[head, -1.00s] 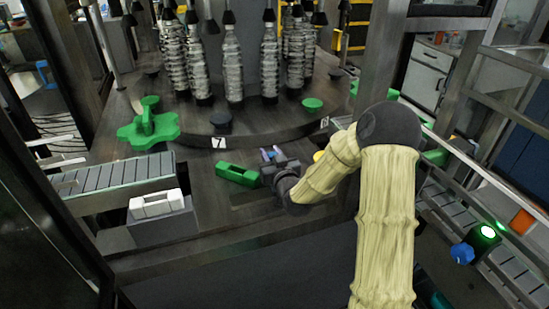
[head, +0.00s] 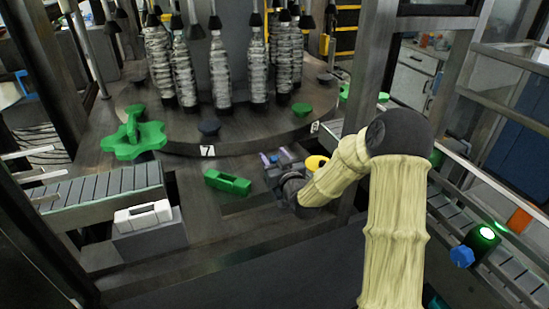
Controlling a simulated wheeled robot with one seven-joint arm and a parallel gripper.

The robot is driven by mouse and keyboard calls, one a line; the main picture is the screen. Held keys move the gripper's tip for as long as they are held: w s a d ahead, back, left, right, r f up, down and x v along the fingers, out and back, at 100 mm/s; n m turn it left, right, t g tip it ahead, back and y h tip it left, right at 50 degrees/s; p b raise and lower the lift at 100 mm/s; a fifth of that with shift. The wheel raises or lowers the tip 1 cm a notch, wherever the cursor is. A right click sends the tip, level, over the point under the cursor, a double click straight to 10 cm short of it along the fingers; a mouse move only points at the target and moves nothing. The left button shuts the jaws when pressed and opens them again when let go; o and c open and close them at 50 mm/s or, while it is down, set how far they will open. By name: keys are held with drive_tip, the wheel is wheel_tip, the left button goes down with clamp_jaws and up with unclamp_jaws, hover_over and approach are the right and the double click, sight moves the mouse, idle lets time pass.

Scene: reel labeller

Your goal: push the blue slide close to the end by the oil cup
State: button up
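My gripper (head: 277,164) is small and dark in the head view, low over the machine deck beneath the round turntable. Small blue-violet patches show at its tip; I cannot tell whether they are the blue slide or parts of the gripper. I cannot make out the finger gap or whether anything is held. A yellow round piece (head: 316,163), possibly the oil cup, is just right of the gripper, partly hidden by my arm. No blue slide can be clearly identified.
A green slotted block (head: 227,182) lies left of my gripper. A green star-shaped piece (head: 134,139), a conveyor (head: 95,188) and a white block (head: 143,216) are farther left. Wrapped bottles (head: 219,75) stand on the turntable. A blue knob (head: 461,257) is at right.

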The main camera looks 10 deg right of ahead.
drive_tip(key=shift+s+a, duration=0.15)
drive_tip(key=shift+s+f, duration=0.1)
drive_tip(key=shift+s, duration=0.15)
drive_tip(key=b+v, duration=0.6)
drive_tip(key=v, duration=0.5)
drive_tip(key=shift+s+d, duration=0.2)
drive_tip(key=shift+d, duration=0.15)
drive_tip(key=shift+b, duration=0.5)
drive_tip(key=shift+b+v, duration=2.65)
drive_tip(key=shift+b, duration=1.45)
